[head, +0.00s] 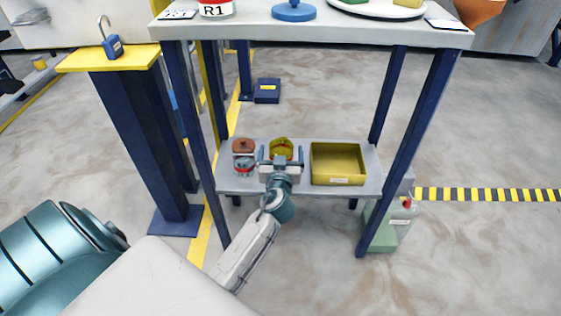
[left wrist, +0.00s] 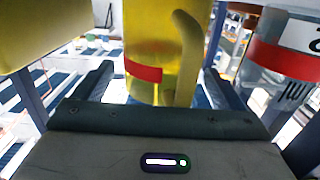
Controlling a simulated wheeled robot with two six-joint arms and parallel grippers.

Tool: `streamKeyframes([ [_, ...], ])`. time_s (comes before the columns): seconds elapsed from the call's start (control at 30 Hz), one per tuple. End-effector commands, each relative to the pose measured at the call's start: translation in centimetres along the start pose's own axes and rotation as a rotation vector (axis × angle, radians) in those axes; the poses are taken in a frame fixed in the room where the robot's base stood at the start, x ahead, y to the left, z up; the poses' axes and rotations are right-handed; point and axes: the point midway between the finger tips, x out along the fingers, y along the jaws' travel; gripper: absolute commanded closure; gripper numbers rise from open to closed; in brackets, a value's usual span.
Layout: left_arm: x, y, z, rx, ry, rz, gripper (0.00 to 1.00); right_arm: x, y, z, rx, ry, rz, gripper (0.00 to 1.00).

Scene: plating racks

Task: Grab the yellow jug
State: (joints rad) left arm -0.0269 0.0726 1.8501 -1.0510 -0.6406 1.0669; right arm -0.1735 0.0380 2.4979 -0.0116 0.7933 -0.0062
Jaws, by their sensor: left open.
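The yellow jug (head: 281,147) stands on the lower shelf, between a brown-lidded jar and a yellow tray. My left gripper (head: 280,158) is at the jug's near side, its fingers apart and empty. In the left wrist view the see-through yellow jug (left wrist: 150,35), with a red band and a curved handle (left wrist: 188,55), shows in the gap between the two fingers of the left gripper (left wrist: 155,85). The jaws are not closed on it. I cannot tell how far the jug reaches between the fingers. My right gripper is out of view.
The brown-lidded jar (head: 244,166) stands close on the left and the yellow tray (head: 338,181) close on the right in the head view. The upper shelf (head: 330,34) and blue posts (head: 408,150) frame the space. A yellow-topped post (head: 110,58) stands left of the rack.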

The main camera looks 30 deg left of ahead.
Motion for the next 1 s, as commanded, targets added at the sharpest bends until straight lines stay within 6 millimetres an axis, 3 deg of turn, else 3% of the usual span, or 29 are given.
streamKeyframes([
  [0.13,0.0,0.0,0.0,0.000,0.000,0.000,0.12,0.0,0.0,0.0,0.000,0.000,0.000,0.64],
  [0.37,-0.1,0.0,0.0,0.001,0.000,0.000,0.58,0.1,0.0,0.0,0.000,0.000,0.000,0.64],
  [0.67,-0.1,0.0,-0.5,0.000,0.001,0.000,0.58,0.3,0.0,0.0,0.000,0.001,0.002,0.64],
  [1.0,-0.4,0.0,-6.9,-0.001,0.002,-0.001,0.58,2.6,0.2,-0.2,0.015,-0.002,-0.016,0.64],
])
